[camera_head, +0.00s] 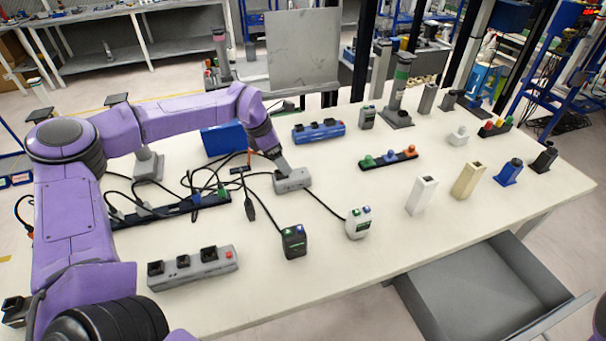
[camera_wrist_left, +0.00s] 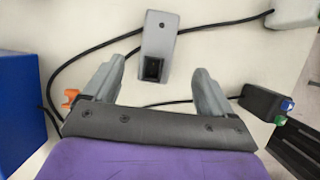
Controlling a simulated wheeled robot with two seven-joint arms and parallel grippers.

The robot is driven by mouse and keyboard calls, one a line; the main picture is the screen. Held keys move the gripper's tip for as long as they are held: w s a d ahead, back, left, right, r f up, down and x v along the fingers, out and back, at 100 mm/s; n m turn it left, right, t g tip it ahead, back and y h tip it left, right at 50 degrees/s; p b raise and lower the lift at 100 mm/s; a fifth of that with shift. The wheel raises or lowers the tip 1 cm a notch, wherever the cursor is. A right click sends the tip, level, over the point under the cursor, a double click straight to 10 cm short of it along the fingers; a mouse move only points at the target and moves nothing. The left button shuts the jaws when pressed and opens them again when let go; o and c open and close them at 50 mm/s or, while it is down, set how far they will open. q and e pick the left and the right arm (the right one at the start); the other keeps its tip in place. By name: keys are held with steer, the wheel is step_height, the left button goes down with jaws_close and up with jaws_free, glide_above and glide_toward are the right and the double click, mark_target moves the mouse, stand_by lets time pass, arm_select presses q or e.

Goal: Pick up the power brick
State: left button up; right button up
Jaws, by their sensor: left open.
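A small grey box with a black socket, which looks like the power brick (camera_head: 294,181), lies on the white table near its middle. In the left wrist view the power brick (camera_wrist_left: 161,35) lies ahead of the jaws, its socket end between the two fingertips in the picture. My left gripper (camera_head: 281,164) is right over the brick in the head view, hiding part of it. The left gripper (camera_wrist_left: 158,72) is open and empty, with a gap on each side of the brick. I cannot tell how far above the table the fingertips are. My right gripper is not in view.
Black cables (camera_head: 322,204) run beside the brick. A black box (camera_head: 294,241) and a white box (camera_head: 359,222) with buttons stand nearby. A blue box (camera_head: 222,138) is behind my left arm. A grey power strip (camera_head: 193,268) lies in front. An open drawer (camera_head: 480,290) is at the right.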

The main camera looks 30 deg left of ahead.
mark_target(291, 175)
arm_select(q)
steer(key=x, duration=0.3)
steer(key=shift+s+d+f+p, duration=0.25)
steer(key=shift+s+p, duration=0.05)
steer(key=shift+p, duration=0.1)
steer(key=x, duration=0.1)
steer(key=p+x, duration=0.1)
steer(key=x, duration=0.1)
steer(key=a+x, duration=0.1)
steer(key=x, duration=0.1)
steer(key=shift+w+f+p, duration=0.2)
steer(key=shift+w+p, duration=0.15)
steer(key=shift+w+d+f, duration=0.1)
steer(key=shift+d+f, duration=0.1)
steer(key=shift+f, duration=0.2)
steer(key=c, duration=1.2)
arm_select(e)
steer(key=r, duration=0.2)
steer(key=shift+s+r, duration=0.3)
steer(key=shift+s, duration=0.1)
